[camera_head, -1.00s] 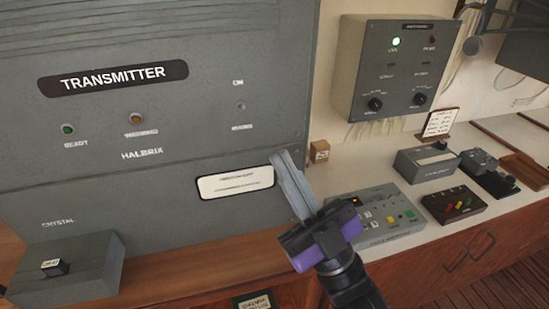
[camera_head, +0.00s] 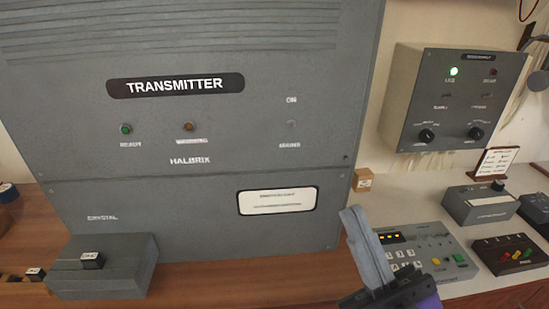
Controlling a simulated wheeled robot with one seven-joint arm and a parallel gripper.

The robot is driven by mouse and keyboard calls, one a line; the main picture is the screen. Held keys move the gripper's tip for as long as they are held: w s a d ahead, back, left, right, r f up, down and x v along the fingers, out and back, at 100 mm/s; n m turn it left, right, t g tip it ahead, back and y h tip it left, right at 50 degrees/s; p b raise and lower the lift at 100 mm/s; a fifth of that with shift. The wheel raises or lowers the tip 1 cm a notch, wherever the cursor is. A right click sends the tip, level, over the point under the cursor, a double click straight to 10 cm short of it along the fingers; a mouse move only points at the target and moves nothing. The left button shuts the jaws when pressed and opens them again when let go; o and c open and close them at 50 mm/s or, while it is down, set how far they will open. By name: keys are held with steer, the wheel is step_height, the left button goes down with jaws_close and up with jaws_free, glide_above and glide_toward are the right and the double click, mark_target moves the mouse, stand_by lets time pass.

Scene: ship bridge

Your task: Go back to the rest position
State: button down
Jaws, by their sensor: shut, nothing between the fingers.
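My gripper (camera_head: 362,232) is at the lower right of the head view, its grey fingers pointing up and together, with nothing between them. Its dark and purple body is cut off by the bottom edge. It stands in front of the counter, between the grey transmitter cabinet (camera_head: 210,135) and a keypad panel (camera_head: 432,252). The fingers hide the left edge of that panel. I cannot tell whether they touch anything.
A wall box (camera_head: 455,100) with a lit green lamp hangs upper right. A small wooden block (camera_head: 363,180), a grey box (camera_head: 480,207) and a dark switch box (camera_head: 510,255) stand on the counter.

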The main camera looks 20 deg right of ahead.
steer(key=s+d+f+m+g+h, duration=0.1)
steer(key=s+f+m+g+h, duration=0.2)
steer(key=f, duration=0.4)
steer(key=s+f+m+g+h, duration=0.2)
steer(key=f+g+h, duration=0.1)
steer(key=f, duration=0.5)
steer(key=s+a+f+m+g, duration=0.1)
steer(key=s+f+g, duration=0.5)
steer(key=s+f, duration=0.3)
steer(key=s, duration=0.4)
steer(key=shift+s+a+f+m+y, duration=0.2)
steer(key=shift+a+f+m+y, duration=0.1)
steer(key=shift+a+f+y, duration=0.1)
